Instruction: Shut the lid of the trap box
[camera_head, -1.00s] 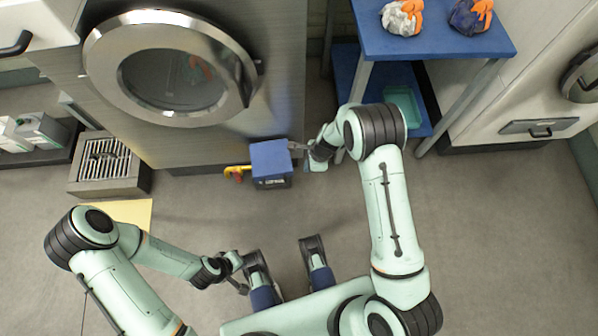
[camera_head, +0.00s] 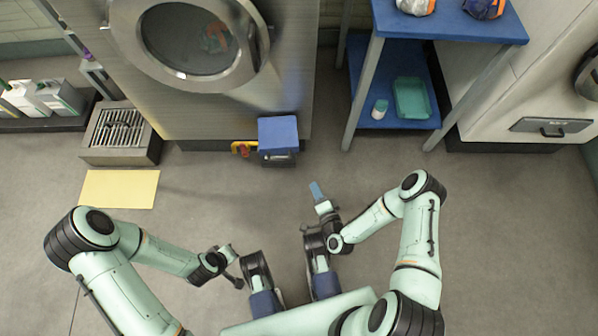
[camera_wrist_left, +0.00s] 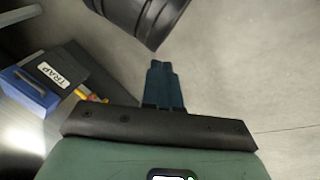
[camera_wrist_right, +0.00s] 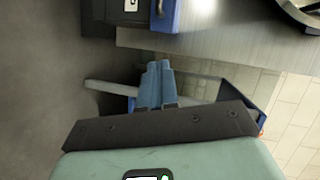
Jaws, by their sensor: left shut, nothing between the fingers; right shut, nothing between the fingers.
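The trap box (camera_head: 278,158) stands on the floor against the front of the steel machine, with a blue top (camera_head: 278,132) and a dark body. In the left wrist view its dark part carries a TRAP label (camera_wrist_left: 49,73), beside the blue part (camera_wrist_left: 28,98). I cannot tell whether the lid is fully down. My right gripper (camera_head: 316,190) is shut and empty, apart from the box, on its near right side. Its shut blue fingers show in the right wrist view (camera_wrist_right: 156,82). My left gripper (camera_head: 239,284) is shut and empty, low near my base.
A grated block (camera_head: 120,130) and yellow sheet (camera_head: 120,189) are to the left. Floor before the box is clear.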

